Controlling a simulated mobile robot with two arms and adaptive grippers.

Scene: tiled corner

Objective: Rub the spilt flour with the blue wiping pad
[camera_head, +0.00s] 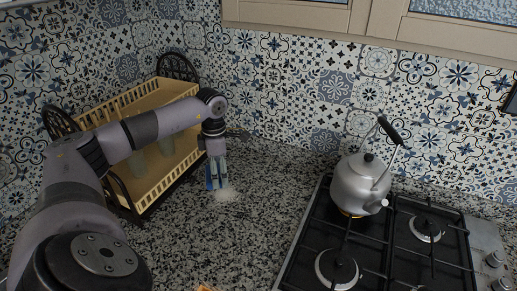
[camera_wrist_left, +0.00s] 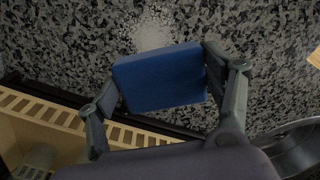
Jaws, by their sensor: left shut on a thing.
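The blue wiping pad (camera_wrist_left: 160,78) is held between the two fingers of my left gripper (camera_wrist_left: 165,90), which is shut on it. In the head view my left gripper (camera_head: 216,172) points down at the granite counter, with the blue pad (camera_head: 210,178) between its fingers. The spilt flour (camera_head: 226,193) is a small pale patch on the counter right by the pad's lower end. In the wrist view the flour (camera_wrist_left: 152,32) shows just beyond the pad's edge. I cannot tell whether the pad touches the counter. My right gripper is not in view.
A wooden dish rack (camera_head: 150,195) with glasses stands close to the left of my gripper. A kettle (camera_head: 358,186) sits on the gas hob (camera_head: 335,235) to the right. The counter (camera_head: 255,215) between them is mostly clear. The tiled wall (camera_head: 290,90) is behind.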

